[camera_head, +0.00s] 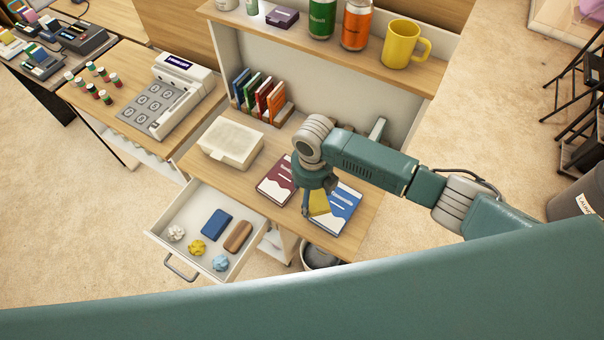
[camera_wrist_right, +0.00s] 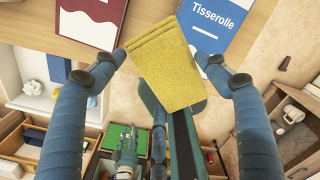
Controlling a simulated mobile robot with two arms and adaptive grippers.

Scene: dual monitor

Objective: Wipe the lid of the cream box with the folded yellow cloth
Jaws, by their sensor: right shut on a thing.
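The cream box (camera_head: 231,143) sits with its lid shut on the wooden desk, left of my right arm in the head view. My right gripper (camera_head: 306,200) is over the desk's front part, to the right of the box and apart from it. It is shut on the folded yellow cloth (camera_head: 319,203), which partly shows behind the fingers. In the right wrist view the yellow cloth (camera_wrist_right: 168,68) is between the two blue fingers of the right gripper (camera_wrist_right: 163,72).
A maroon book (camera_head: 277,180) and a blue book (camera_head: 340,209) lie on the desk near the right gripper. An open drawer (camera_head: 170,217) with crumpled paper balls, a blue block and a brown item juts out in front. Upright small books (camera_head: 259,95) stand behind the box.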

